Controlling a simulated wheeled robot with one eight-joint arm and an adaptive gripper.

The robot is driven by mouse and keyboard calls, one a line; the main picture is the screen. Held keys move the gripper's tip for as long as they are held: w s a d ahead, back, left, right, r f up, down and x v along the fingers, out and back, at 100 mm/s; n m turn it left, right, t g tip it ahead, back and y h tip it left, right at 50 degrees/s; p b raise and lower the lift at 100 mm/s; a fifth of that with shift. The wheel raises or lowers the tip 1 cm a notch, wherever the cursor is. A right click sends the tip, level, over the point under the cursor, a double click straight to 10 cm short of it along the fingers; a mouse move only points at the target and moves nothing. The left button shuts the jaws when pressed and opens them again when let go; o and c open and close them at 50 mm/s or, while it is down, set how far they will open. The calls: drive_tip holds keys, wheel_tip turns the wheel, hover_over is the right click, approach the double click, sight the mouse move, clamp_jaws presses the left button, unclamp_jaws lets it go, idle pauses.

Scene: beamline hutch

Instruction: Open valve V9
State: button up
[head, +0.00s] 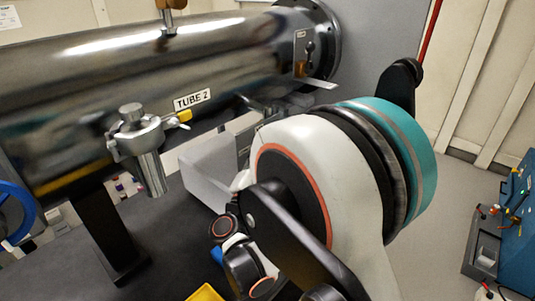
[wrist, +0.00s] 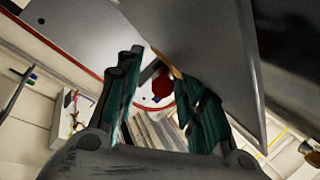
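No label reading V9 is legible in either view, so I cannot tell which fitting is valve V9. In the head view a metal fitting (head: 136,133) with a round cap and a small yellow part sits on the side of a large steel tube (head: 90,75) labelled TUBE 2. A small lever-like fitting (head: 303,67) is near the tube's flanged end. A blue ring, perhaps a handwheel (head: 14,212), is cut off at the left edge. My arm hides part of the head view.
A grey plate (wrist: 210,40) is close in front of my gripper in the wrist view; a round red thing (wrist: 162,83) shows beyond the fingers. In the head view a grey box (head: 207,168) stands under the tube.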

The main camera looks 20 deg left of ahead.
drive_tip(key=shift+s, duration=0.1)
drive_tip(key=v, duration=1.1)
drive_tip(key=shift+s+f, duration=0.15)
drive_tip(key=shift+s, duration=0.25)
